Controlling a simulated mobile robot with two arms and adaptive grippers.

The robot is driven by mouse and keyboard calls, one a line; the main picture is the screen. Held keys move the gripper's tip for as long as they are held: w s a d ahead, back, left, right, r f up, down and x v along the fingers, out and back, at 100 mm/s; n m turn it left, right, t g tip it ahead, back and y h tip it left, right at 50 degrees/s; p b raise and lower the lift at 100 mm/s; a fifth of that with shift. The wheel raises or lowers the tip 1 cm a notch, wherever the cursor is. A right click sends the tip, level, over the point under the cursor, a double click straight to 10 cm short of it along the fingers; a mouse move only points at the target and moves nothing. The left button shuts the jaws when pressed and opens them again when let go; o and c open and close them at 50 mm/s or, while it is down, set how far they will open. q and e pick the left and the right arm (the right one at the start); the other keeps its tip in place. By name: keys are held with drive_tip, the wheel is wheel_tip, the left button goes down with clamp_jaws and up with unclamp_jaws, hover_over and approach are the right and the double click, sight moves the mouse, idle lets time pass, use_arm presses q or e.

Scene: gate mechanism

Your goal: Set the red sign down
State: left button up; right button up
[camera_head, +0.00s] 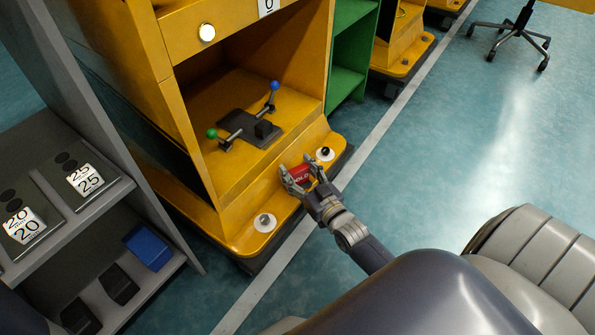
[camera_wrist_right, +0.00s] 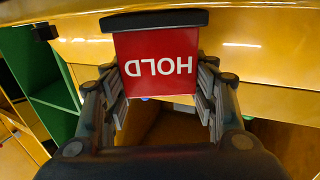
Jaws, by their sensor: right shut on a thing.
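The red sign (camera_head: 300,174) with white lettering is between the fingers of my right gripper (camera_head: 302,181), at the front ledge of the yellow cabinet (camera_head: 228,222). In the right wrist view the sign (camera_wrist_right: 155,85) reads HOLD upside down, with a dark bar (camera_wrist_right: 154,20) along its top picture edge. The fingers of my right gripper (camera_wrist_right: 163,100) stand on both sides of the sign and are shut on it. I cannot tell whether the dark bar touches the yellow surface. My left gripper is not in view.
A dark plate (camera_head: 237,123) with a green-knobbed lever (camera_head: 212,133) and a blue-knobbed lever (camera_head: 274,87) sits in the cabinet opening. White round fittings flank the sign on the ledge, at left (camera_head: 265,222) and right (camera_head: 325,154). A grey shelf (camera_head: 100,215) stands at left. Open floor lies right.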

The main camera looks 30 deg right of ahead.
drive_tip(key=shift+f, duration=0.15)
drive_tip(key=o, duration=1.1)
